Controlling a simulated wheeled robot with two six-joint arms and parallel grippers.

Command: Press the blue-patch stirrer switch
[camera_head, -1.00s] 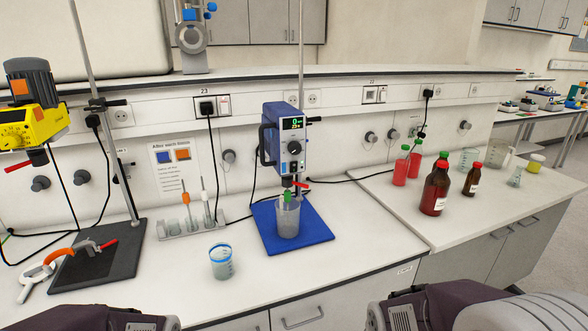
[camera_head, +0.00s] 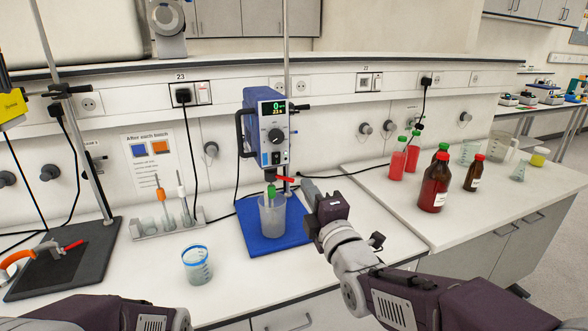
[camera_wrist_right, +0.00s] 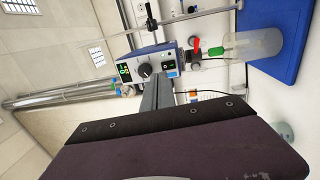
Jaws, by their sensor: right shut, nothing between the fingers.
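The blue stirrer (camera_head: 258,125) stands over the counter, with a lit display and a round black knob (camera_head: 276,136) on its front. Below the knob are a small blue patch and a dark switch (camera_head: 276,158); the right wrist view shows the blue patch (camera_wrist_right: 168,65) on the sideways panel. My right gripper (camera_head: 309,188) is shut and empty, to the right of and below the panel, apart from it. In the wrist view its fingers (camera_wrist_right: 157,92) point toward the panel. My left gripper is out of view.
A clear beaker (camera_head: 272,218) stands under the stirrer on a blue base plate (camera_head: 251,240). A blue-rimmed cup (camera_head: 197,266) is to the left. Red bottles (camera_head: 434,187) stand on the right counter. A pole rises behind the stirrer.

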